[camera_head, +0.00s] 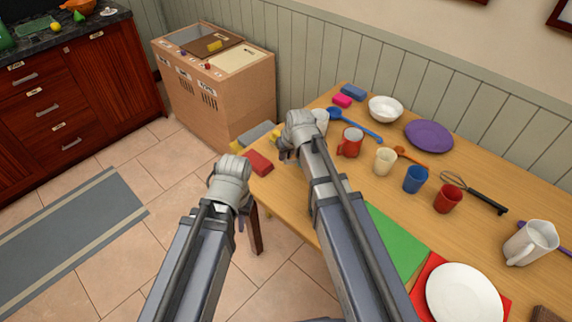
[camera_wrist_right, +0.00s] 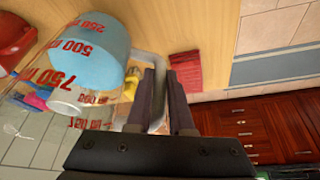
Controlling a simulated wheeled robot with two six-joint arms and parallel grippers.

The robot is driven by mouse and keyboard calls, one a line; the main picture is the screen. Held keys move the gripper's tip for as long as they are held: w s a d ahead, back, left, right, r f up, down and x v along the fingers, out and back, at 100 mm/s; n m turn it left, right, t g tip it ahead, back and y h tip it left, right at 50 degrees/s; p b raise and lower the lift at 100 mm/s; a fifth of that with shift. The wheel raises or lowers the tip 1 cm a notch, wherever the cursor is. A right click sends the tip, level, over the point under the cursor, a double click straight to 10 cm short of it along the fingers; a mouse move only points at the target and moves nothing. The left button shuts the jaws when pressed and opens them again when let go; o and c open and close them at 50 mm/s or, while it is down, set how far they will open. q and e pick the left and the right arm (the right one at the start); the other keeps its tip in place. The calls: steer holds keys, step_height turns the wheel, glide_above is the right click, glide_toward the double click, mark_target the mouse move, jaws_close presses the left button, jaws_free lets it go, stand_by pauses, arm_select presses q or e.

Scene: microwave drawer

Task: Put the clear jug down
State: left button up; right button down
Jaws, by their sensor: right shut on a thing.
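The clear jug (camera_wrist_right: 70,75) has red measuring marks and a light blue round area, and fills the left of the right wrist view. My right gripper (camera_wrist_right: 162,90) is shut on its pale handle. In the head view my right gripper (camera_head: 291,152) is over the left end of the wooden table (camera_head: 335,190); it hides most of the jug, with only a pale sliver (camera_head: 322,118) showing beside it. I cannot tell whether the jug touches the table. My left gripper (camera_head: 238,205) is left of the table, over the floor; its fingers are too hidden to judge.
Near the jug are a blue spoon (camera_head: 360,127), a red mug (camera_head: 350,142) and a red block (camera_head: 258,162). A cream cup (camera_head: 384,161), white bowl (camera_head: 385,109) and purple plate (camera_head: 429,136) stand further right. A green mat (camera_head: 395,240) lies in front.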

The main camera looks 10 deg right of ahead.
mark_target(286, 162)
steer(key=shift+f+b, duration=1.55)
steer(key=shift+f, duration=0.2)
steer(key=shift+f, duration=0.2)
steer(key=c, duration=0.8)
jaws_free()
steer(key=shift+r, duration=0.15)
steer(key=p+v, duration=1.1)
steer(key=v, duration=0.1)
steer(key=s+a+g+h, duration=0.1)
steer(key=s+a+g, duration=0.1)
steer(key=s, duration=0.6)
steer(key=s+a+f+g+h, duration=0.1)
steer(key=s+a, duration=0.3)
steer(key=s, duration=0.5)
steer(key=shift+s+f+n+g+h, duration=0.2)
steer(key=shift+f+n+g+h, duration=0.15)
steer(key=shift+g, duration=0.55)
steer(key=shift+a+r, duration=0.1)
